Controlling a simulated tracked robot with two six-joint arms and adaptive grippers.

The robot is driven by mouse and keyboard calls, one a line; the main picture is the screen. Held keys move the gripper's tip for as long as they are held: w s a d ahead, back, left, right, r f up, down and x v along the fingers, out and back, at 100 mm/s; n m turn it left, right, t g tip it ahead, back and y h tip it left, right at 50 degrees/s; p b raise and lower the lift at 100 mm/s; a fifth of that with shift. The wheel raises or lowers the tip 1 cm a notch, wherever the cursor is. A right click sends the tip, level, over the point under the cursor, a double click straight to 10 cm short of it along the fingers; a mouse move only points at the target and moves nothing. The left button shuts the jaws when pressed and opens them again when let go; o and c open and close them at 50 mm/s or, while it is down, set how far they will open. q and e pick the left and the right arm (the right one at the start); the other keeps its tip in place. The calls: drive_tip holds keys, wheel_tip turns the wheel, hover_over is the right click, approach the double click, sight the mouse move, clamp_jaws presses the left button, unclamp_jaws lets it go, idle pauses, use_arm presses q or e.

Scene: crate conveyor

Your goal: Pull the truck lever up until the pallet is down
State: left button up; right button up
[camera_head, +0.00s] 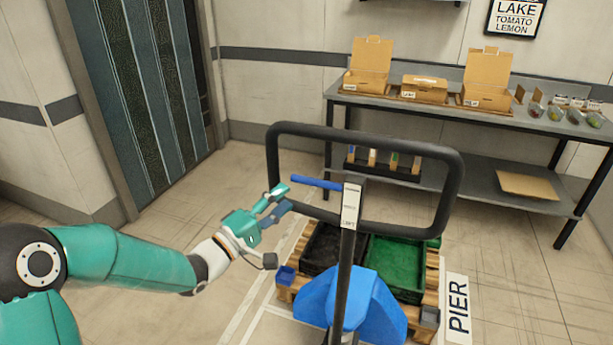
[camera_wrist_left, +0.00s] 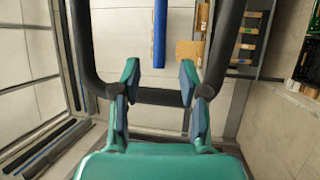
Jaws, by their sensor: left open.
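The truck lever is a blue bar (camera_head: 316,183) that sticks out left from the pallet truck's mast, inside the black loop handle (camera_head: 455,195). My left gripper (camera_head: 284,197) is open and empty at the left side of the loop, close to the lever's free end. In the left wrist view the lever (camera_wrist_left: 159,35) points towards my left gripper (camera_wrist_left: 159,75), its end about level with the fingertips and between them in the picture; I cannot tell the depth gap. The pallet (camera_head: 430,318) lies behind the truck's blue body (camera_head: 350,300); whether it touches the floor is hidden. My right gripper is not in view.
The pallet carries a black crate (camera_head: 320,250) and a green crate (camera_head: 395,265). A floor sign reads PIER (camera_head: 457,305). A grey bench (camera_head: 450,110) with cardboard boxes stands at the back right. The floor left of the truck is clear.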

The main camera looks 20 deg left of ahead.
sight(305, 183)
use_arm(q)
drive_tip(key=p+x, duration=0.2)
drive_tip(key=x, duration=0.6)
clamp_jaws()
